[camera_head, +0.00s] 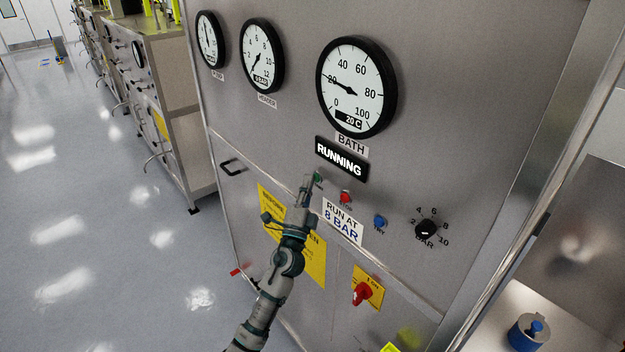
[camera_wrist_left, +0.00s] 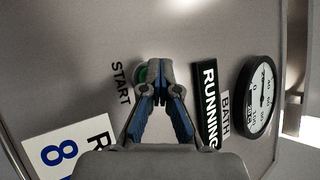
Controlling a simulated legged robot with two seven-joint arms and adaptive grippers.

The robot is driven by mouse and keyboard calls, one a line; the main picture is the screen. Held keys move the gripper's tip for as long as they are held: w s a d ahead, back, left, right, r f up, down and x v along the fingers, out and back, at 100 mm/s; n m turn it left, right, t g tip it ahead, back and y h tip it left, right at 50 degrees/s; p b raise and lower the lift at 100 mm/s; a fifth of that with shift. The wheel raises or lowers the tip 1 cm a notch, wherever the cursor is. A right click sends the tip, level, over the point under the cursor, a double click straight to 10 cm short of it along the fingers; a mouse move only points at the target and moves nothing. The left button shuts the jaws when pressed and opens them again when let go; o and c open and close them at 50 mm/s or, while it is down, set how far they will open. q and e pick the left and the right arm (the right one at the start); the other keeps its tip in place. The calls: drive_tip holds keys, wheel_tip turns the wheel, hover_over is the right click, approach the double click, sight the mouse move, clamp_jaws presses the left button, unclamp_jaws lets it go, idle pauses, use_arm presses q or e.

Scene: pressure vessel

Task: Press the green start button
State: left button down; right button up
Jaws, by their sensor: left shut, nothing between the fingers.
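The green start button (camera_head: 318,177) is on the metal panel, just below the lit "RUNNING" display (camera_head: 341,159). In the left wrist view the green button (camera_wrist_left: 143,75) shows partly behind the fingertips, beside the "START" label (camera_wrist_left: 121,83). My left gripper (camera_head: 308,182) is shut and empty, its tips at the button; it also shows in the left wrist view (camera_wrist_left: 155,70). I cannot tell whether the tips touch the button. My right gripper is not in view.
A red button (camera_head: 345,197), a blue button (camera_head: 380,222) and a black dial (camera_head: 426,228) sit to the right. A red switch (camera_head: 361,293) is lower. Round gauges (camera_head: 356,86) are above. A handle (camera_head: 231,167) sticks out at the left.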

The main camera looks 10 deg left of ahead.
use_arm(q)
drive_tip(key=shift+s+f, duration=0.1)
drive_tip(key=shift+s, duration=0.05)
drive_tip(key=shift+d, duration=0.1)
drive_tip(key=shift+s, duration=0.1)
drive_tip(key=s+a+p, duration=0.3)
drive_tip(key=s+a, duration=0.1)
drive_tip(key=shift+s, duration=0.35)
drive_tip(key=shift+d, duration=0.1)
idle(0.5)
